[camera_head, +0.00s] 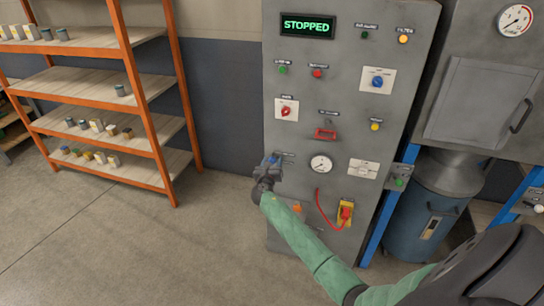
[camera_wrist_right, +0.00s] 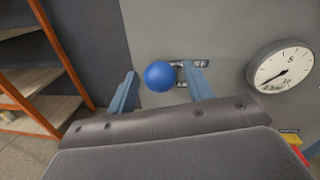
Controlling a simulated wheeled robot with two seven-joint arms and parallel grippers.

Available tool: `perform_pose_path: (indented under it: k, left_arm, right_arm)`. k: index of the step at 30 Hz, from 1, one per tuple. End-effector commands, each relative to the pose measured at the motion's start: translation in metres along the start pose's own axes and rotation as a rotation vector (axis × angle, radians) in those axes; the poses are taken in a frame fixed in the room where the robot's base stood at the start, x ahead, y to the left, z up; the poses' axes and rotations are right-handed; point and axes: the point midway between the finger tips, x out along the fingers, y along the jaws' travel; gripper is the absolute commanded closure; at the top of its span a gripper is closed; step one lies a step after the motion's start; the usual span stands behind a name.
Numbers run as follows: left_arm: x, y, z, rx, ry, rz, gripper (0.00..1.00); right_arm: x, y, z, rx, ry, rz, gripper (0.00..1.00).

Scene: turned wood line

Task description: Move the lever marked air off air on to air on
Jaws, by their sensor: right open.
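The air lever's round blue knob (camera_wrist_right: 160,76) shows in the right wrist view in front of the grey panel. Its shaft is mostly hidden behind the knob and a finger. Small label plates beside it are partly covered and too small to read. My right gripper (camera_head: 270,161) is at the left edge of the panel in the head view, left of the round gauge. Its two blue fingers are open, one on each side of the knob in the wrist view, with a visible gap on the left. Contact on the right cannot be told. My left gripper is not in view.
The grey panel (camera_head: 340,100) has a STOPPED display (camera_head: 307,25), a pressure gauge (camera_head: 321,163), a red handle (camera_head: 326,134) and a yellow-backed red switch (camera_head: 345,214). Orange shelving (camera_head: 150,110) stands left. A blue drum (camera_head: 428,210) stands right. The floor between shelving and panel is clear.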

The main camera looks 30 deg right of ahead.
Motion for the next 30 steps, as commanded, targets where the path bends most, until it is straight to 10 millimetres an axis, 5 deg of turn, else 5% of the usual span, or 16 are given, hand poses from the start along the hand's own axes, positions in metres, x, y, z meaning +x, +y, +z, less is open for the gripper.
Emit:
perform_pose_path:
  k: [7, 18, 26, 30]
  left_arm:
    - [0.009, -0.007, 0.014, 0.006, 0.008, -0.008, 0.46]
    - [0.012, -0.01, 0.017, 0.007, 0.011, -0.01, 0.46]
    - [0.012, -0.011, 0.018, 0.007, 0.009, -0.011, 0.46]
    - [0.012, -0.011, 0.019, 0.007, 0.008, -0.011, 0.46]
  right_arm:
    - [0.028, 0.0, 0.001, 0.0, 0.0, -0.001, 0.49]
    - [0.034, 0.0, -0.001, 0.001, 0.001, 0.0, 0.49]
    - [0.034, 0.0, -0.001, 0.001, 0.001, 0.0, 0.96]
    - [0.034, 0.0, -0.001, 0.001, 0.001, 0.0, 1.0]
